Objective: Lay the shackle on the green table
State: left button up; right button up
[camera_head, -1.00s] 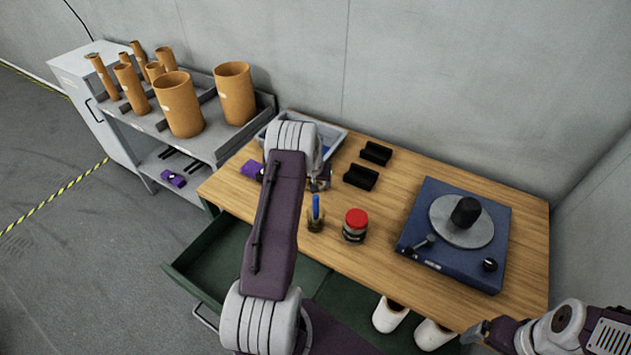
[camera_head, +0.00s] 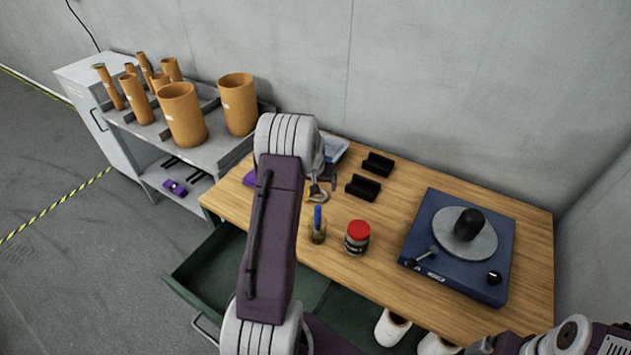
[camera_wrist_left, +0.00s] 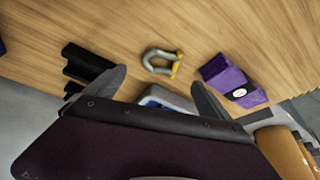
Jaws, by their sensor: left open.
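The shackle (camera_wrist_left: 160,62) is a grey U-shaped piece with a yellow pin, lying on the wooden tabletop (camera_wrist_left: 200,25). In the head view it shows (camera_head: 319,193) just beside my left wrist. My left gripper (camera_wrist_left: 158,90) is open and empty, its two dark fingers spread, with the shackle ahead of the gap between them in the wrist view. In the head view my left arm hides most of this gripper. My right gripper (camera_head: 482,346) is at the bottom edge, partly cut off. No separate green table is visible; the green surface is an open drawer (camera_head: 205,262).
Black blocks (camera_wrist_left: 85,65) and a purple packet (camera_wrist_left: 232,82) flank the shackle. A blue-and-grey tray (camera_head: 336,147), a red-lidded jar (camera_head: 357,238), a holder with a blue pen (camera_head: 317,228) and a blue turntable device (camera_head: 450,270) stand on the table. Orange tubes (camera_head: 183,115) fill the left shelf.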

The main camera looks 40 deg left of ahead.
pick_arm(q)
jog(key=v, duration=0.4)
jog(key=shift+r, duration=0.1)
